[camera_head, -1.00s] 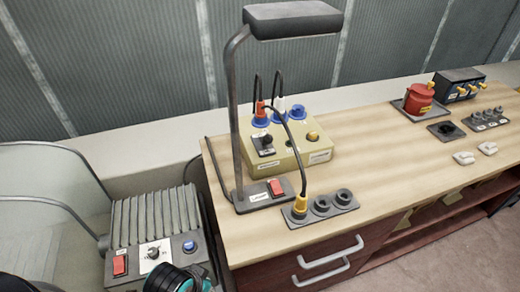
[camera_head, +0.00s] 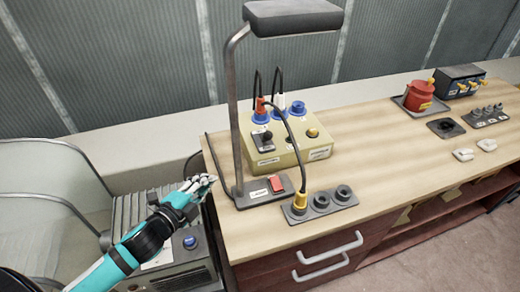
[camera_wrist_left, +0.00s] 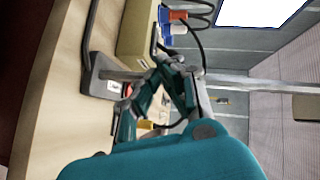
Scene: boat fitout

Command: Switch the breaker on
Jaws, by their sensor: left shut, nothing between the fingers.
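I cannot tell for certain which part is the breaker, because the labels are too small to read. A beige box (camera_head: 290,152) on the bench carries a black switch (camera_head: 262,138), blue sockets and a yellow knob. At the back right, a black box (camera_head: 459,82) has several yellow levers. My left gripper (camera_head: 207,182) is shut and empty, just left of the lamp's base and above the grey ribbed unit (camera_head: 122,215). It also shows in the left wrist view (camera_wrist_left: 163,66), with the beige box beyond. My right gripper is not in view.
A lamp (camera_head: 240,110) with a tall post and a red rocker switch (camera_head: 275,184) stands between my gripper and the box. A cable runs to a socket strip (camera_head: 320,203). The middle of the bench is clear.

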